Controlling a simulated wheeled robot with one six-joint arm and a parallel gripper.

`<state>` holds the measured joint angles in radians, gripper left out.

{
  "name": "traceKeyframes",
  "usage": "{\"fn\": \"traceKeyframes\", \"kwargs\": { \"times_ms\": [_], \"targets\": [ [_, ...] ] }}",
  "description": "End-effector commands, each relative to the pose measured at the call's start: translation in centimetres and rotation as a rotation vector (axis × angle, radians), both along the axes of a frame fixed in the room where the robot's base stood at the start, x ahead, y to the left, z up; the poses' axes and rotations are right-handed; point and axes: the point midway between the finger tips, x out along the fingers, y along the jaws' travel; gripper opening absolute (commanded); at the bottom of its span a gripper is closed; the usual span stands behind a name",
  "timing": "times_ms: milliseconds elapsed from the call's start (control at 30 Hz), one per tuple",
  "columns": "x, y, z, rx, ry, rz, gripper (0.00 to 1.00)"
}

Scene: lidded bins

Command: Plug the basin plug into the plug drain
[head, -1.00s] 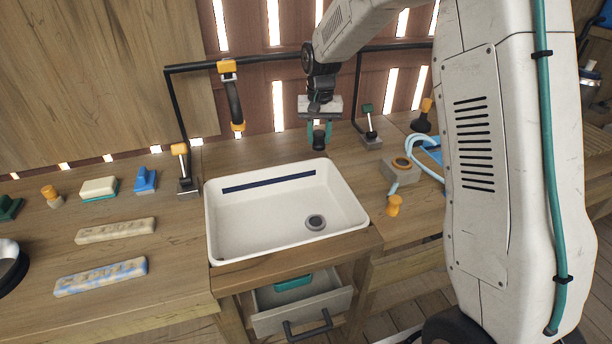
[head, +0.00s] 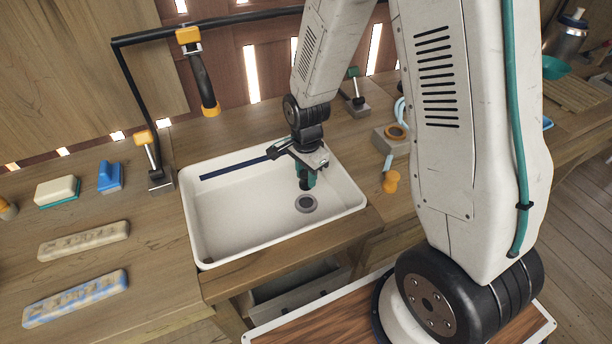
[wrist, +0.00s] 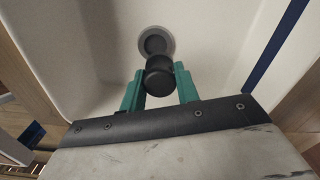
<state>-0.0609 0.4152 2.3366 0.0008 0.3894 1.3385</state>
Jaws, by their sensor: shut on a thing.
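The white basin (head: 232,232) is set in the wooden counter, with the round grey plug drain (head: 306,204) in its floor. My gripper (head: 306,180) is inside the basin space, just above the drain. In the wrist view its teal fingers (wrist: 159,88) are shut on the black basin plug (wrist: 158,72). The drain (wrist: 155,42) shows just beyond the plug there, partly covered by it. The plug looks apart from the drain and above it. In the head view the plug is mostly hidden by the fingers.
A black faucet pipe (head: 240,32) arches behind the basin, with an orange-topped lever (head: 148,152) at its left and a green-topped one (head: 355,92) at its right. An orange knob (head: 391,182) stands right of the basin.

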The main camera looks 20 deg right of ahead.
Motion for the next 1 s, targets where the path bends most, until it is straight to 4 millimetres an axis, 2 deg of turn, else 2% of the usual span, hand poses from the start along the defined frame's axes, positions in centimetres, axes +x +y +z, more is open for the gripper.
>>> {"fn": "traceKeyframes", "kwargs": {
  "times_ms": [100,700,1000],
  "targets": [
    [-0.7,0.1,-0.6,0.0,0.0,-0.033,0.07],
    [-0.7,0.3,-5.3,-0.001,0.002,-0.031,0.07],
    [-0.7,0.3,-5.9,0.0,-0.001,-0.031,0.07]
  ]
}}
